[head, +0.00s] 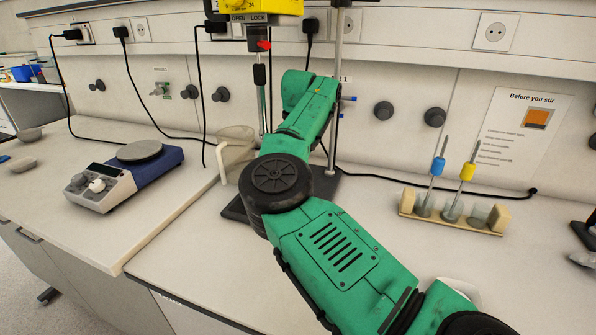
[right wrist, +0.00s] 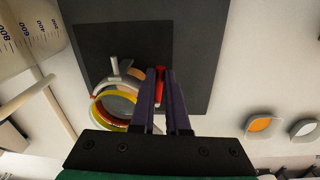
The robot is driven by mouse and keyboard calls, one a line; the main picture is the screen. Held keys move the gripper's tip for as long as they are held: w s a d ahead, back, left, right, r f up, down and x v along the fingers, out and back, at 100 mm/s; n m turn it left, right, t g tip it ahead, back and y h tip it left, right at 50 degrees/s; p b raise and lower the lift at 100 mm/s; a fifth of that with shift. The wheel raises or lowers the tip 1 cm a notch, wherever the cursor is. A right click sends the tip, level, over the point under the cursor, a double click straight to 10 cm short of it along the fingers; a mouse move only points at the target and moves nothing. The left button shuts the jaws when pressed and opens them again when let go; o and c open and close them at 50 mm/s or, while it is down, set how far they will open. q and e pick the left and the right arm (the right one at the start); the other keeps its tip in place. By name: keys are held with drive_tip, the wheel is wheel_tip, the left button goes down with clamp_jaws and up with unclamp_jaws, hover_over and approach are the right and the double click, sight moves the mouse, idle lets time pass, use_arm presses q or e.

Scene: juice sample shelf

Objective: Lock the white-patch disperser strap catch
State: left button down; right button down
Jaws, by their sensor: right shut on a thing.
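The yellow disperser (head: 262,7) is at the top of the head view, cut off by the edge. Its label reads OPEN and LOCK, and a small red lever (head: 264,45) shows below. A thin shaft hangs beneath it. My right gripper (right wrist: 164,72) is shut on a red piece (right wrist: 160,74), mostly hidden between the fingers; it looks like the strap catch. Beside it on the left is a round part (right wrist: 109,122) with yellow, red and orange bands and a grey arm. My forearm hides the right gripper in the head view. My left gripper is not in view. No white patch is clearly visible.
A clear beaker (head: 226,158) stands left of the black stand base (head: 236,209); it is near the left in the wrist view. A blue-white hotplate (head: 115,180) stands left. A wooden rack (head: 462,223) with blue and yellow tools stands right. Cables hang along the wall.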

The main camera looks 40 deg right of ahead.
drive_tip(key=shift+w+a+r+n, duration=0.1)
drive_tip(key=shift+w+n, duration=0.2)
drive_tip(key=shift+n, duration=0.4)
drive_tip(key=c, duration=0.9)
unclamp_jaws()
